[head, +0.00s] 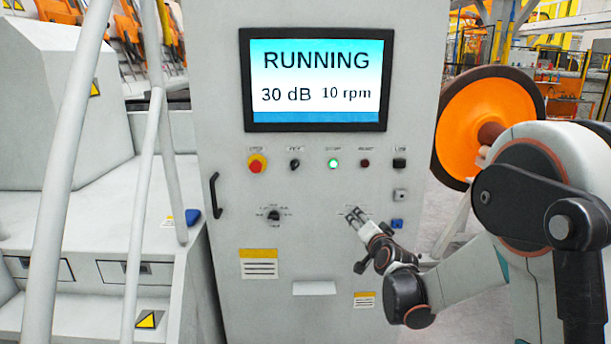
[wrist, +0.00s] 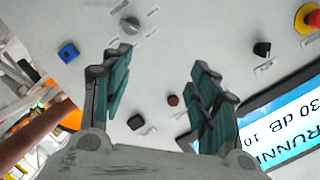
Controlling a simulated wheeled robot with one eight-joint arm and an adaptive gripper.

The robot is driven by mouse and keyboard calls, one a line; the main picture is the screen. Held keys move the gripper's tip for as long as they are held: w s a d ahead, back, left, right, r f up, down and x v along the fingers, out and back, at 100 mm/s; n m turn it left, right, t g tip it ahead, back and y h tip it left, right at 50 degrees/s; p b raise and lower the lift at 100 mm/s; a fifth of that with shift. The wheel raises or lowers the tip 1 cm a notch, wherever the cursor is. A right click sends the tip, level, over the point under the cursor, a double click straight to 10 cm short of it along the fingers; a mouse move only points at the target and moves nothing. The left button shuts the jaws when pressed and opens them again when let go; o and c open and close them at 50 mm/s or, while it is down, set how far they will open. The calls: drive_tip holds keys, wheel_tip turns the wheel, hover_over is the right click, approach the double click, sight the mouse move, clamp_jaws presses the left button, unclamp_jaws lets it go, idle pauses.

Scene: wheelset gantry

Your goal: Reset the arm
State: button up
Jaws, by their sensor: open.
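My gripper (head: 356,216) is in front of the lower right part of the grey control cabinet (head: 320,200). In the wrist view my gripper (wrist: 158,62) is open, with its two green-padded fingers apart and nothing between them but the panel face. Its fingertips hide part of the panel in the head view. My arm reaches in from the right, bent. The screen (head: 317,80) on the cabinet reads RUNNING, 30 dB, 10 rpm. I cannot tell how far the fingertips are from the panel.
The panel carries a red emergency button (head: 257,164), a lit green button (head: 333,163), a rotary knob (head: 274,215) and a blue part (head: 397,224). A grey handrail (head: 75,150) stands at left. An orange wheel (head: 487,120) is behind my arm at right.

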drive_tip(key=s+a+r+n+g, duration=0.1)
drive_tip(key=s+r+n+g, duration=0.15)
drive_tip(key=s, duration=0.75)
drive_tip(key=s+r+n+g, duration=0.2)
drive_tip(key=s+r+n, duration=0.15)
drive_tip(key=s, duration=0.65)
drive_tip(key=s+d+f+n+g, duration=0.1)
drive_tip(key=s+f+g, duration=0.1)
drive_tip(key=s, duration=1)
drive_tip(key=s+d+f+n+g+h, duration=0.1)
drive_tip(key=s+d+f+g, duration=0.1)
drive_tip(key=s, duration=1)
drive_tip(key=shift+f+h, duration=0.3)
drive_tip(key=shift+f, duration=0.25)
idle(1.0)
